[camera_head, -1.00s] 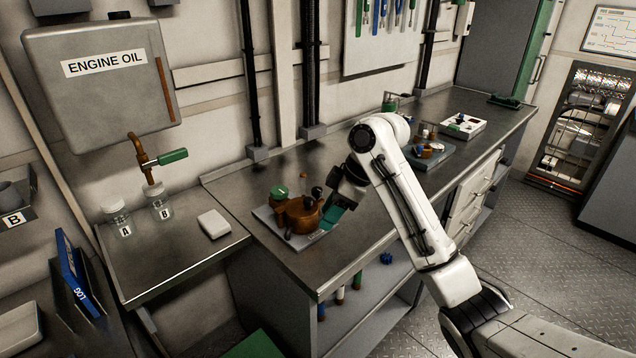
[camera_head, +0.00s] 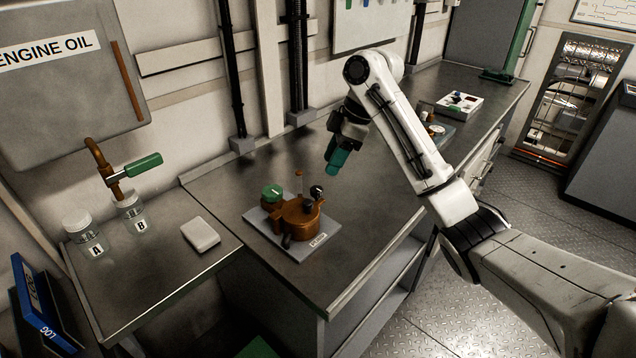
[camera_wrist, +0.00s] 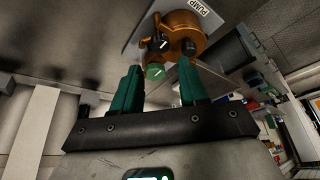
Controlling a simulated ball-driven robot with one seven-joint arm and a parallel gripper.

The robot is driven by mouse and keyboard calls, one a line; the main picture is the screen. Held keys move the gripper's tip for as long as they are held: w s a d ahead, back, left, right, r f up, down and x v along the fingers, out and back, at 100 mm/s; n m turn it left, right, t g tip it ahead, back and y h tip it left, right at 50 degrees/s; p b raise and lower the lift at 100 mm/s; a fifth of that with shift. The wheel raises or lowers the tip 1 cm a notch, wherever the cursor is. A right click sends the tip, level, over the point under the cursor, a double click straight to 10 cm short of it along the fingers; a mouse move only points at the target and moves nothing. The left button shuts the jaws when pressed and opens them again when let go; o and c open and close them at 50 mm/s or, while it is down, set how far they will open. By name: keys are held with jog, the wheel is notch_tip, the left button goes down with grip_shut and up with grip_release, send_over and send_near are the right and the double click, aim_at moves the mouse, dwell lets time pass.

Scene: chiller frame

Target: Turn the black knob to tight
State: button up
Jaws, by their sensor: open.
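The copper-brown pump (camera_head: 299,217) stands on a light plate labelled PUMP on the bench. A round black knob (camera_head: 316,191) with a white mark sits on its upper right in the head view. It also shows at the top middle of the wrist view (camera_wrist: 158,44). Beside it is a green knob (camera_head: 272,194). A second black part (camera_head: 286,241) is at the pump's front left. My gripper (camera_head: 336,170) is open and empty, above and to the right of the pump, its teal fingers apart (camera_wrist: 160,68). It touches nothing. The black knob's exact setting is too small to read.
Jars A (camera_head: 85,234) and B (camera_head: 131,212) and a white block (camera_head: 200,234) are on the left bench under a green-handled tap (camera_head: 143,166).

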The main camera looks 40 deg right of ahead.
aim_at(317, 188)
jog(key=x, duration=0.8)
jog(key=shift+f, duration=0.1)
jog(key=shift+b, duration=0.3)
jog(key=shift+c, duration=0.3)
jog(key=c, duration=0.7)
